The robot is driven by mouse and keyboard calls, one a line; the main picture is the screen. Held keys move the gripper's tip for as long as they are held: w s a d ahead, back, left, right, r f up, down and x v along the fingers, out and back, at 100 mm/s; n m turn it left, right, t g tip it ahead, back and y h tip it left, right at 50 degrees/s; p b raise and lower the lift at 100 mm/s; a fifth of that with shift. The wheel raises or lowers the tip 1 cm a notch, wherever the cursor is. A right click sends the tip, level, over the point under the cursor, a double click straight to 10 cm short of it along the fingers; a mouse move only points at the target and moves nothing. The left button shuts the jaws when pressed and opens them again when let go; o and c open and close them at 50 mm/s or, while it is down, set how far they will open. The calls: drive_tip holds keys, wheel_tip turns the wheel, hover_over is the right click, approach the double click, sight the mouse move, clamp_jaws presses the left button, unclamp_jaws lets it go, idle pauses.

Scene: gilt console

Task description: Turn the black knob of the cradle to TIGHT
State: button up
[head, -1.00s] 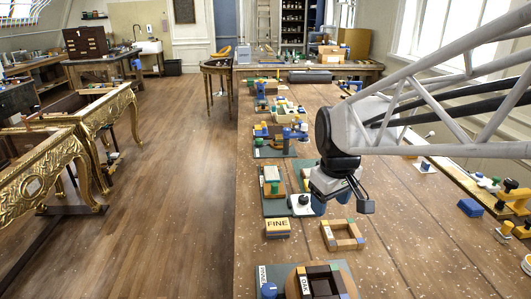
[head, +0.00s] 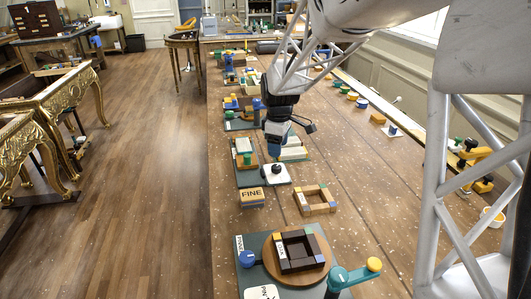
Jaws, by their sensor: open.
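The black knob (head: 276,169) sits on a white plate (head: 284,179) at the front right of a dark green board (head: 245,180), about the middle of the bench. The cradle on this board holds a pale block with green (head: 243,146). My gripper (head: 275,156) points down just above the black knob, open, with blue at its tips. I cannot tell whether the tips touch the knob. The plate's markings, including TIGHT, are too small to read, so the knob's setting is unclear.
A block marked FINE (head: 251,195) and a wooden frame (head: 314,200) lie nearer. In front, another green board (head: 252,283) carries a dark square frame on a round disc, a blue knob and a teal crank (head: 345,279). More fixtures stand behind. Bench space right of the frame is clear.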

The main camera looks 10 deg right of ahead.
sight(277, 166)
drive_tip(key=shift+w+f, duration=0.2)
drive_tip(key=shift+w, duration=0.1)
drive_tip(key=shift+f, duration=0.1)
drive_tip(key=shift+f, duration=3.8)
drive_tip(key=c, duration=0.9)
